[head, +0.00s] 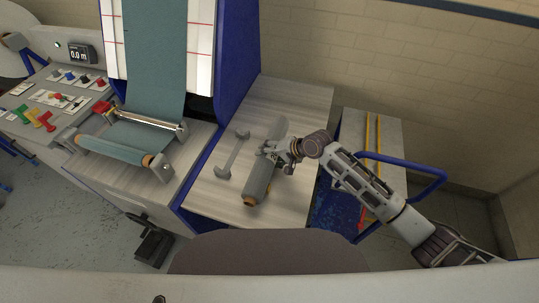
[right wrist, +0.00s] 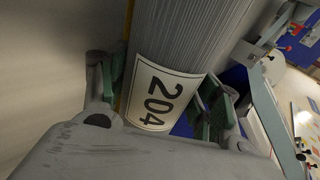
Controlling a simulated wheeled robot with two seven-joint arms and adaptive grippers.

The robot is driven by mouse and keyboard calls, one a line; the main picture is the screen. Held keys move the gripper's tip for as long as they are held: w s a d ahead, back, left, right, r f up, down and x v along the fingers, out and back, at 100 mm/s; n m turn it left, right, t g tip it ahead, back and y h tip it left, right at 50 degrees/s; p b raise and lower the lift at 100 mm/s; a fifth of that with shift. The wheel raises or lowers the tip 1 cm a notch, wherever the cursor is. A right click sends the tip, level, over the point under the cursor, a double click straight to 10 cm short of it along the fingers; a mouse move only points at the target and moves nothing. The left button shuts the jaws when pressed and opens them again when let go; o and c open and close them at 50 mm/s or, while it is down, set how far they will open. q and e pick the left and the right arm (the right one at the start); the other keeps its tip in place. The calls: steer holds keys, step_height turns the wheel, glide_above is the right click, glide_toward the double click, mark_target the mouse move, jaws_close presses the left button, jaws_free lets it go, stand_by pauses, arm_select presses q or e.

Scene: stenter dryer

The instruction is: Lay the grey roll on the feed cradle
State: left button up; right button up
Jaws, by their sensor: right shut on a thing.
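The grey roll (head: 259,178) has an orange core end and lies at a slant over the right part of the pale worktop in the head view. My right gripper (head: 272,150) is shut on it near its upper half. In the right wrist view the ribbed grey roll (right wrist: 190,40) sits between the green finger pads, with a white label reading 204. A low grey stand (head: 234,155) with two forked ends is just left of the roll, empty; it looks like a cradle. I cannot tell whether the roll touches the worktop. My left gripper is out of view.
Left of a blue edge, teal cloth (head: 155,60) runs down to a roll (head: 115,149) held in grey brackets. A control panel (head: 50,100) is at far left. A trolley with a blue handle (head: 420,170) stands right. The worktop (head: 290,100) is clear at the back.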

steer(key=o, duration=1.6)
steer(key=shift+f, duration=0.15)
steer(key=v, duration=1.2)
steer(key=shift+s, duration=0.1)
